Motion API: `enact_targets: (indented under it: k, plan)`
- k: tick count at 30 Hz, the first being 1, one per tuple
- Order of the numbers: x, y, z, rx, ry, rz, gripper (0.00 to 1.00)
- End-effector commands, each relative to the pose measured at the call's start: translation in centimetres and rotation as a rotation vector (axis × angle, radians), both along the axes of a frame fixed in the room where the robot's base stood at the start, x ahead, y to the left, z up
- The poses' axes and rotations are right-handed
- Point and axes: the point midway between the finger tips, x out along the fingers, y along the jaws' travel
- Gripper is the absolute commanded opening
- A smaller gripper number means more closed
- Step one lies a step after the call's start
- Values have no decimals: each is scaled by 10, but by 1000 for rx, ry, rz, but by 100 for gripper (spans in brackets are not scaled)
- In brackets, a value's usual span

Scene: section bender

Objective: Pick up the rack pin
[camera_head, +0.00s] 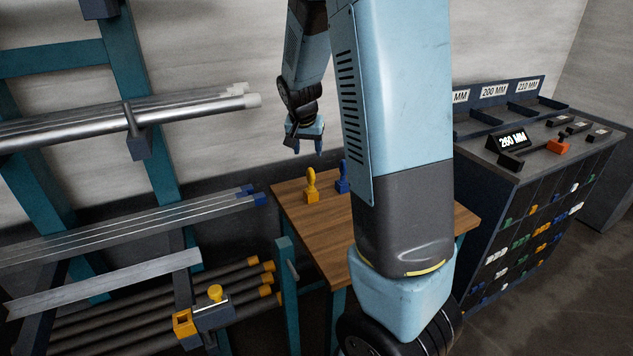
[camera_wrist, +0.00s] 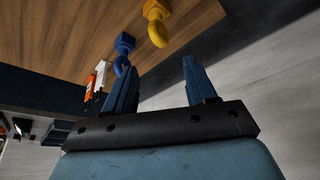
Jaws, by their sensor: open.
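I cannot tell for certain which piece is the rack pin. On the wooden table (camera_head: 292,200) a yellow piece with a ring-like top (camera_head: 311,186) stands upright, with a blue piece of similar form (camera_head: 342,178) to its right. The wrist view shows the yellow piece (camera_wrist: 156,22) and the blue piece (camera_wrist: 123,48), with white and orange pieces (camera_wrist: 98,78) beyond. A yellow-knobbed pin (camera_head: 215,293) sits on the rack at lower left. My gripper (camera_head: 308,149) is open and empty, pointing down above the table's back edge; it also shows in the wrist view (camera_wrist: 158,72).
A teal rack (camera_head: 125,80) at left holds metal tubes and bars (camera_head: 200,108) that stick out toward the table. My arm hides part of the table.

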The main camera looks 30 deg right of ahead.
Motion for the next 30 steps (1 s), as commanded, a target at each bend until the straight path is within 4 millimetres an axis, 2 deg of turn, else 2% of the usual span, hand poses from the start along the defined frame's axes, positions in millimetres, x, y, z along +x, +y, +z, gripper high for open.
enact_targets:
  k: [12,23,30]
  plan:
    - [18,-15,-58,-1,3,-2,56]
    - [25,-20,-79,0,4,-1,56]
    - [34,-26,-108,0,4,-3,56]
